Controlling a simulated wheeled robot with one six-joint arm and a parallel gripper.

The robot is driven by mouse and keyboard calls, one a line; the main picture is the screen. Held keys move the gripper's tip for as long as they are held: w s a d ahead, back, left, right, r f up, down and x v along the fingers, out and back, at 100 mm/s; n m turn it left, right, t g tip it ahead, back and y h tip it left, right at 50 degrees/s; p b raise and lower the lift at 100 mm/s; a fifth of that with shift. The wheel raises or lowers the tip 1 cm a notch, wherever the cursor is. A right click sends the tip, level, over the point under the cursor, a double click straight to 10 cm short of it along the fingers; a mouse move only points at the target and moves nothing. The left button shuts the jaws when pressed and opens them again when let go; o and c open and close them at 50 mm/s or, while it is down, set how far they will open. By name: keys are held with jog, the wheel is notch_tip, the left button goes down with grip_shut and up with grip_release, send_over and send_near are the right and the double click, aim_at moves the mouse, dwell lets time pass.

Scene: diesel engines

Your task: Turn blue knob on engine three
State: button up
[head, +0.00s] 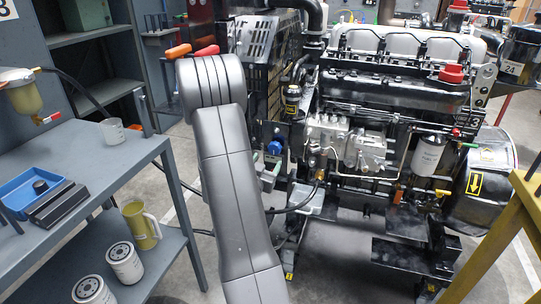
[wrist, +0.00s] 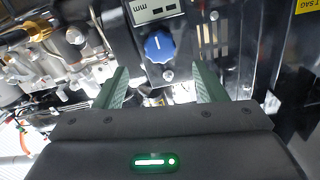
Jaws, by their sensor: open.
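The blue knob (wrist: 159,46) shows in the wrist view on a dark panel, with a white mark on its face. It also shows small in the head view (head: 276,141), on the left side of the black engine (head: 395,95). My gripper (wrist: 161,70) is open, with green fingers apart and nothing between them. In the picture, the knob lies just beyond the fingertips, between their lines. The fingers do not appear closed on it. In the head view my gripper (head: 268,166) is partly hidden behind my arm, just below the knob.
A grey workbench (head: 120,165) stands at the left with a blue tray (head: 30,190) and a clear cup (head: 113,131). White filters (head: 124,263) and a jug (head: 141,225) sit on its lower shelf. A yellow frame (head: 505,230) is at right. Pipes and hoses surround the knob.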

aim_at(274, 150)
jog(key=v, duration=0.6)
jog(key=shift+s, duration=0.3)
jog(key=shift+w, duration=0.1)
jog(key=x, duration=1.3)
jog(key=shift+w, duration=0.3)
